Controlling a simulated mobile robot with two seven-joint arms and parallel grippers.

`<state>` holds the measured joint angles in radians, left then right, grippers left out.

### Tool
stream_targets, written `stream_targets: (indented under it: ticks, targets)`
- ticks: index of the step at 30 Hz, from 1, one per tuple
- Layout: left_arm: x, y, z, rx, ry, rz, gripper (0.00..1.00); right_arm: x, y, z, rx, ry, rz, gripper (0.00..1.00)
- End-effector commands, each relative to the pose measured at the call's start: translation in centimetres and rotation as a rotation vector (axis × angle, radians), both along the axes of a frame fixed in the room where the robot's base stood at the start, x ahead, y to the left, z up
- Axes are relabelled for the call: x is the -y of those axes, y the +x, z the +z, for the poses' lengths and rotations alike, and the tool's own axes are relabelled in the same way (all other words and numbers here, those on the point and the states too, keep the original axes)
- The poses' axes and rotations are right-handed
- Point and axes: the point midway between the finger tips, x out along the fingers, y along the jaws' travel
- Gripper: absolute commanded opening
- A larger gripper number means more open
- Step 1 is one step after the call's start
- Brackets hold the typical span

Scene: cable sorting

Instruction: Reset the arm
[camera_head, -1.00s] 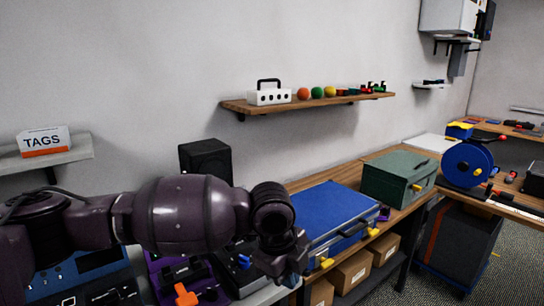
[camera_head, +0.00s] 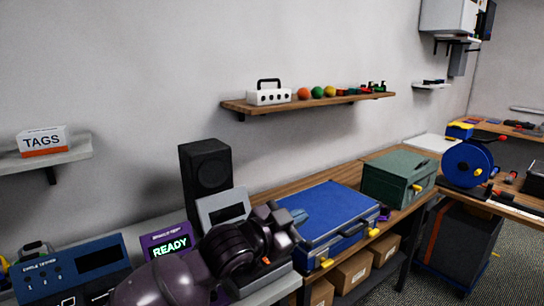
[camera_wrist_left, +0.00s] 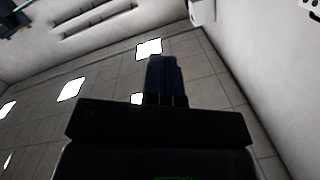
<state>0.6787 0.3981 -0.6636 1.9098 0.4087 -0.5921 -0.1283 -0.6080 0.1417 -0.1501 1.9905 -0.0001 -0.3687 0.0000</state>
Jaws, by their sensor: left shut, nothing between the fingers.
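My left arm comes in from the bottom of the head view, low in front of the bench. Its gripper (camera_head: 298,217) is at the arm's end, in front of the left part of the blue case (camera_head: 325,212) in the picture. I cannot tell whether it touches the case. In the left wrist view the fingers (camera_wrist_left: 165,78) are together with nothing between them, and the ceiling with its bright panels lies beyond them. My right gripper is not in view.
A purple device (camera_head: 168,243) reading READY, a blue tester (camera_head: 75,266) and a black speaker (camera_head: 206,175) stand at the left. A green toolbox (camera_head: 398,180) and a blue reel (camera_head: 466,164) are to the right. A wooden shelf (camera_head: 240,106) hangs on the wall.

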Motion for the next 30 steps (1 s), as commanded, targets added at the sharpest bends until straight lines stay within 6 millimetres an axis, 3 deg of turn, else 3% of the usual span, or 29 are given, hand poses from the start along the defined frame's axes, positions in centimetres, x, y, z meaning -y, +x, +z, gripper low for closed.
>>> stream_targets:
  ticks: [10,17,23,30]
  targets:
    - [-9.8,-0.3,-7.3,-0.074,-0.229,0.267,0.00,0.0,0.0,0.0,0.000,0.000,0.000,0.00]
    - [-16.8,-2.7,-14.0,-0.137,-0.273,0.462,0.00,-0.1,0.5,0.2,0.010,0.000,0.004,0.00]
    - [-22.9,-6.8,-20.8,-0.223,-0.254,0.631,0.00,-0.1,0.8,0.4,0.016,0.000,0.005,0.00]
    - [-29.1,-14.6,-29.0,-0.389,-0.216,0.819,0.00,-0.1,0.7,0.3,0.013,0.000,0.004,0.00]
